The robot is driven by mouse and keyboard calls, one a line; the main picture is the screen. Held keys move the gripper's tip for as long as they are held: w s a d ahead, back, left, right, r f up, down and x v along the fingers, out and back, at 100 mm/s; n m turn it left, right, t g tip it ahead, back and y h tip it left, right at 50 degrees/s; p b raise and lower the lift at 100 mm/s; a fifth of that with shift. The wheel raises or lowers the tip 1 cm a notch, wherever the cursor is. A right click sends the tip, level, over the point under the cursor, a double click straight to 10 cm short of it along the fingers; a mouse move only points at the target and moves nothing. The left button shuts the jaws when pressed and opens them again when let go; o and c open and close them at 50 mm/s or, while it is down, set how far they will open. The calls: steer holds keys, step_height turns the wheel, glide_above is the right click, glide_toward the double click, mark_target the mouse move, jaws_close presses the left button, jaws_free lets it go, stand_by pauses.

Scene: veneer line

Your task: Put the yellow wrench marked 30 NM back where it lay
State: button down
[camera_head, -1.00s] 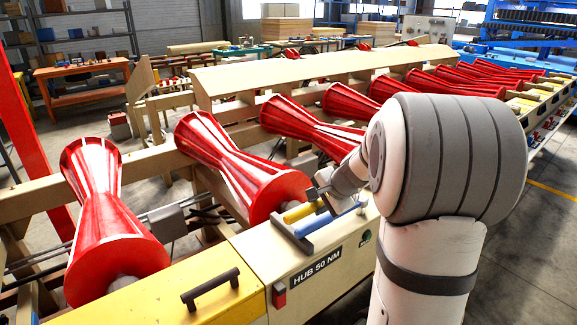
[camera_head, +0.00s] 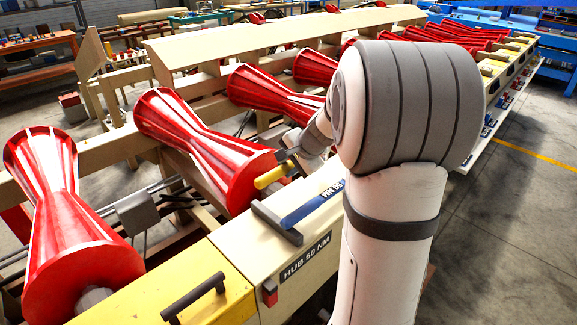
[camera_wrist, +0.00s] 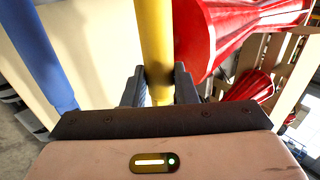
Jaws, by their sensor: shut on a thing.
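My gripper (camera_head: 290,160) is shut on the yellow wrench (camera_head: 270,177). In the wrist view the wrench's yellow shaft (camera_wrist: 153,45) runs between the two dark fingers (camera_wrist: 158,88). The wrench is held beside and seemingly above the cream box top, near the red roller's end. Its marking and far end are not visible. A blue wrench (camera_head: 313,204) with pale lettering lies on the box top, one end at a dark grey bar (camera_head: 276,222). It also shows at the left of the wrist view (camera_wrist: 42,60). My arm hides the right part of the box.
The cream box (camera_head: 308,262) carries a label reading HUB 50 NM. Red waisted rollers (camera_head: 205,145) stand close on the left. A yellow cover (camera_head: 190,290) with a dark handle (camera_head: 194,298) is at the front. Open floor (camera_head: 500,240) lies right.

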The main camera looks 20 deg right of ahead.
steer(key=shift+f+b, duration=3.45)
steer(key=shift+b, duration=0.05)
steer(key=c, duration=1.1)
jaws_free()
steer(key=shift+s, duration=0.1)
steer(key=shift+r+p, duration=3.1)
steer(key=shift+r, duration=0.95)
steer(key=shift+a, duration=0.1)
